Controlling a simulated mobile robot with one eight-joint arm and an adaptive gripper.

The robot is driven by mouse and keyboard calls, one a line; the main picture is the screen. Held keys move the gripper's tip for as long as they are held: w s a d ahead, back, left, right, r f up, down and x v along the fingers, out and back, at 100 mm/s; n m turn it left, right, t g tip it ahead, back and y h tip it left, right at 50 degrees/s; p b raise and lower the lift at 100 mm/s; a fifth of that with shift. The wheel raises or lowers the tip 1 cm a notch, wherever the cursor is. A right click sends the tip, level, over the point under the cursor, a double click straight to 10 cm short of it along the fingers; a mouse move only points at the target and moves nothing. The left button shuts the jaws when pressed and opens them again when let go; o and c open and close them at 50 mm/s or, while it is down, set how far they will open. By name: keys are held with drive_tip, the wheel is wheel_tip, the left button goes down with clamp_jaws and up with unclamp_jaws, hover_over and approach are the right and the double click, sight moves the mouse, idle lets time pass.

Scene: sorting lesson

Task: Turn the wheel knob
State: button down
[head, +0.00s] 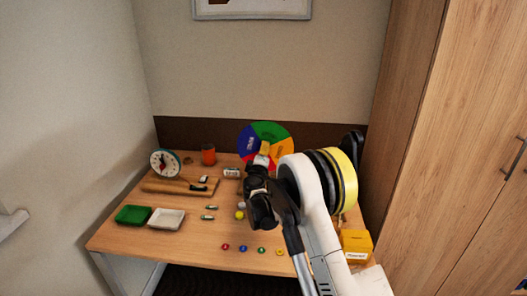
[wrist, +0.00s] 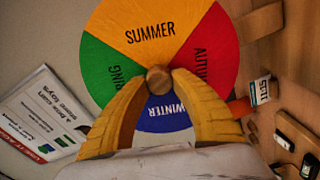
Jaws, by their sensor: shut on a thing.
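The season wheel (head: 270,131) stands upright at the back of the table, with coloured sectors. In the wrist view the wheel (wrist: 145,25) shows orange SUMMER at the top, red at right, blue WINTER at the bottom and green at left. The round brown wheel knob (wrist: 158,77) is at the wheel's middle. My gripper (wrist: 158,87) has its two yellow fingers shut on the knob from both sides. In the head view my gripper (head: 264,148) is in front of the wheel, and the knob is hidden there.
A wooden cabinet (head: 455,150) stands at right. The table's front left is clear.

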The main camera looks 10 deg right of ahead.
drive_tip(key=shift+n, duration=1.4)
drive_tip(key=c, duration=1)
unclamp_jaws()
drive_tip(key=v, duration=1.2)
